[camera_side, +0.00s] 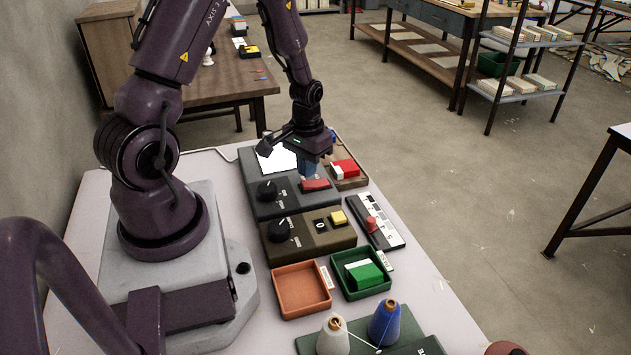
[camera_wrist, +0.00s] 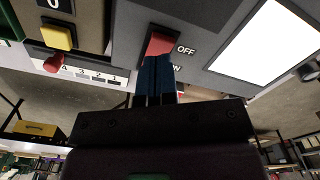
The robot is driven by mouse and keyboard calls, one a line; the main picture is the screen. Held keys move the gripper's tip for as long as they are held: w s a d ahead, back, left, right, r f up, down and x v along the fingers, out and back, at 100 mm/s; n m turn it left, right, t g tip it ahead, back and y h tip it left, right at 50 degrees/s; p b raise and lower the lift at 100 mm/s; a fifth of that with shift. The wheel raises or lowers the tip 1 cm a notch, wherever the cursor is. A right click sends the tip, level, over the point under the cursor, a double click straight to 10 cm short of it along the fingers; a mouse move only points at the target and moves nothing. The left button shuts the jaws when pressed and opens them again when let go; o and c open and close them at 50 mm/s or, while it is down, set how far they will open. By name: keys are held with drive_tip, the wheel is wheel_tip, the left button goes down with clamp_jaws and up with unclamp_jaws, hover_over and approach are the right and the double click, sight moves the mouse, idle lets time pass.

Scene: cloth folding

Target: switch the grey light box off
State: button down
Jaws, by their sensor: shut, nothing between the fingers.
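The grey light box (camera_side: 254,208) stands on the pale table, with a black knob (camera_side: 267,191) and a red rocker switch (camera_side: 314,185) on top. Its panel (camera_side: 274,157) is bright white, also in the wrist view (camera_wrist: 268,42). The wrist view shows the red switch (camera_wrist: 160,44) beside an OFF label (camera_wrist: 186,49); a second label is partly hidden by my fingers. My gripper (camera_side: 308,172) is shut and empty, its blue fingertips pointing down at the switch. In the wrist view the fingertips (camera_wrist: 154,62) overlap the switch's near end; I cannot tell whether they touch it.
A brown box (camera_side: 290,250) with a knob and yellow button sits in front of the light box. A slider strip (camera_side: 392,236) with a red handle lies to its right. A wooden tray (camera_side: 351,183) holds a red-and-white block. Orange (camera_side: 281,306) and green (camera_side: 345,289) trays and thread cones stand nearer.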

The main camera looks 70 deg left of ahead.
sight(305, 185)
drive_tip(key=shift+f, duration=1.35)
idle(0.8)
drive_tip(key=shift+r, duration=3.5)
drive_tip(key=shift+s+d, duration=0.25)
drive_tip(key=shift+s, duration=0.15)
drive_tip(key=s+d+r+m+t, duration=0.2)
drive_tip(key=s+d+r+m, duration=0.1)
drive_tip(key=d+r, duration=0.5)
drive_tip(key=s+d+r+m+t, duration=0.3)
drive_tip(key=d+r, duration=0.6)
drive_tip(key=r, duration=0.6)
drive_tip(key=shift+s+d+t, duration=0.2)
drive_tip(key=shift+s+t, duration=0.1)
drive_tip(key=shift+s, duration=0.15)
